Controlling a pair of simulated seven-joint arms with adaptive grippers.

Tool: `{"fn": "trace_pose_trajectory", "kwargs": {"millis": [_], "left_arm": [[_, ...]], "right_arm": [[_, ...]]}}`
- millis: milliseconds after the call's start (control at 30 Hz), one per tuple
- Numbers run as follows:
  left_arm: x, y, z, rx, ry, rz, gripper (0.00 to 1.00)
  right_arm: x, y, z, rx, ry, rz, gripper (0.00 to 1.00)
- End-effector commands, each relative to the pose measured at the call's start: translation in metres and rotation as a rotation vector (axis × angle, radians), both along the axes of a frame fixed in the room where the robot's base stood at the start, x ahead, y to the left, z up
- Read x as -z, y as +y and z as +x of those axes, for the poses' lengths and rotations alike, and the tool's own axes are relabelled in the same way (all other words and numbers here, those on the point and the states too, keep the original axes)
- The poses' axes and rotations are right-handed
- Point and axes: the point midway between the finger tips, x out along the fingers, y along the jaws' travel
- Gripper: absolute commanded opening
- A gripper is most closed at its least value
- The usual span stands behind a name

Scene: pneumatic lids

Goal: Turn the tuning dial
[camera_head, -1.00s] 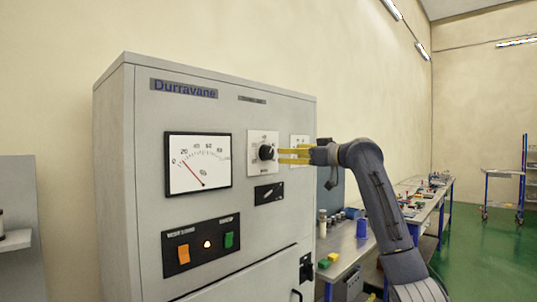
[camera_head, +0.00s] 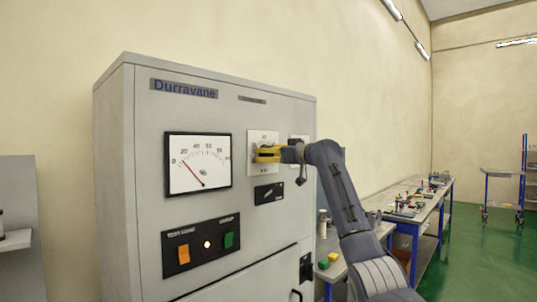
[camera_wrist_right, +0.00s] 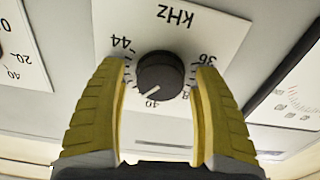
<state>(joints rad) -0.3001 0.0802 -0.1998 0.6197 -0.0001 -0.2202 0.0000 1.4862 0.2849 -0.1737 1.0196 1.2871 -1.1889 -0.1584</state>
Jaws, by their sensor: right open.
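The tuning dial (camera_wrist_right: 160,75) is a black round knob on a white kHz scale plate (camera_wrist_right: 205,22). In the wrist view its white pointer line is near the 40 mark. My right gripper (camera_wrist_right: 161,72) is open, with one yellow finger on each side of the dial and a visible gap to each. In the head view the right gripper (camera_head: 266,154) is in front of the plate (camera_head: 263,137) and hides the dial. My left gripper is not in view.
The grey Durravane cabinet (camera_head: 140,120) carries a meter (camera_head: 198,163) with a red needle, a small black switch plate (camera_head: 269,193) below the dial, and a panel with orange (camera_head: 184,254) and green buttons (camera_head: 229,240). A workbench (camera_head: 400,220) stands at right.

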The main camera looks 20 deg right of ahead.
Motion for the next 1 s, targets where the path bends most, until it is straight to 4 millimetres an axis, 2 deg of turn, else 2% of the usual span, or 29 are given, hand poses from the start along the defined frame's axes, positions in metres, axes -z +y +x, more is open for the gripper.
{"fn": "trace_pose_trajectory", "kwargs": {"millis": [267, 767, 1000], "left_arm": [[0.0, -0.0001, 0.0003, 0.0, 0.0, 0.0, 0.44], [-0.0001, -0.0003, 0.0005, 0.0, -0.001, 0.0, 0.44], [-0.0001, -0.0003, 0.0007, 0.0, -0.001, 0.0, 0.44]], "right_arm": [[0.0, 0.0003, 0.0002, 0.0, 0.0, 0.0, 0.68], [-0.0001, 0.0003, 0.0001, 0.0, 0.0, 0.0, 0.1], [-0.0008, 0.0002, -0.0001, 0.0, 0.002, 0.005, 0.08]]}}
